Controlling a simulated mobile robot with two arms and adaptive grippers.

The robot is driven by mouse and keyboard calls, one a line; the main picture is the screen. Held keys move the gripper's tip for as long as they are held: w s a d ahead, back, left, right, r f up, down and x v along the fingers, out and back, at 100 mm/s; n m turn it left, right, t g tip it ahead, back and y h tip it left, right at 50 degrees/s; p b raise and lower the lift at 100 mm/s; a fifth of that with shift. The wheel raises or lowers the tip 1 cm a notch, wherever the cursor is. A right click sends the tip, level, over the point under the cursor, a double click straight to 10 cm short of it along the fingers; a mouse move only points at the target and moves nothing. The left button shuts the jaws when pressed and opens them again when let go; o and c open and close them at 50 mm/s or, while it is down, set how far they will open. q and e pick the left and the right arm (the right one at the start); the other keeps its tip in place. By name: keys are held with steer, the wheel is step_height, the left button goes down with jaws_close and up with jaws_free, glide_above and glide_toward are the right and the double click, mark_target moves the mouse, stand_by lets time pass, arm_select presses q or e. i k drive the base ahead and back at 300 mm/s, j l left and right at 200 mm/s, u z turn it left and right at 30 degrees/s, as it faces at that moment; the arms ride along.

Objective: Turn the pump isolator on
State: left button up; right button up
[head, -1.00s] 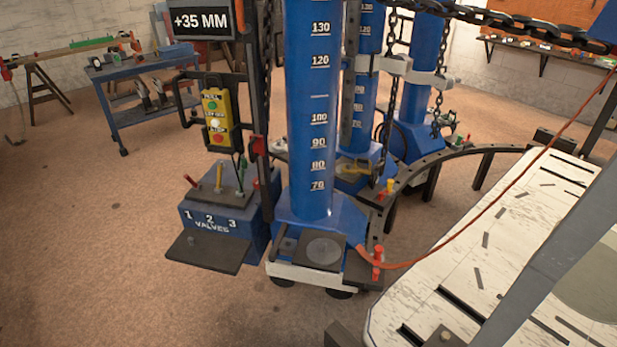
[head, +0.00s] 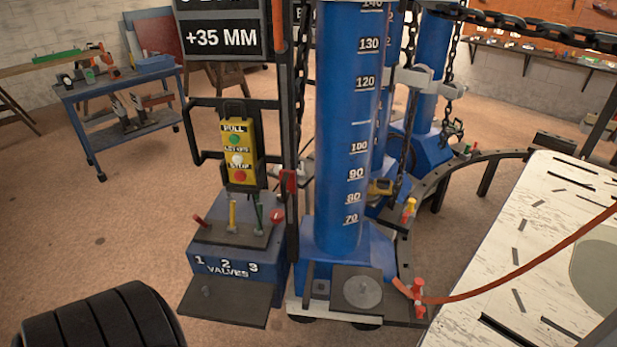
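No part in view is labelled as the pump isolator, so I cannot tell for certain which one it is. A red lever-like part (head: 288,183) sits on the dark upright beside the blue tower (head: 343,130). The blue valve box (head: 235,262), marked 1, 2, 3 and VALVES, carries a red lever (head: 200,220), a yellow lever (head: 232,215) and a green lever (head: 258,213). A yellow pendant (head: 237,150) with green, white and red buttons hangs above the box. Neither of my grippers is in view.
A black ribbed round thing (head: 95,325) fills the lower left corner; I cannot tell what it is. A white bench deck (head: 530,230) with an orange hose (head: 500,285) across it stands at right. A blue cart (head: 110,105) stands behind. Floor at left is open.

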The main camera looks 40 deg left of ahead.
mark_target(276, 216)
steer(key=j+z, duration=0.1)
steer(key=j, duration=0.4)
steer(key=k+j, duration=0.15)
steer(key=j, duration=0.35)
steer(key=j+z, duration=0.15)
steer(key=j, duration=0.35)
steer(key=k+j, duration=0.15)
steer(key=j, duration=0.3)
steer(key=k+j+z, duration=0.15)
steer(key=j, duration=0.85)
steer(key=k+z, duration=0.05)
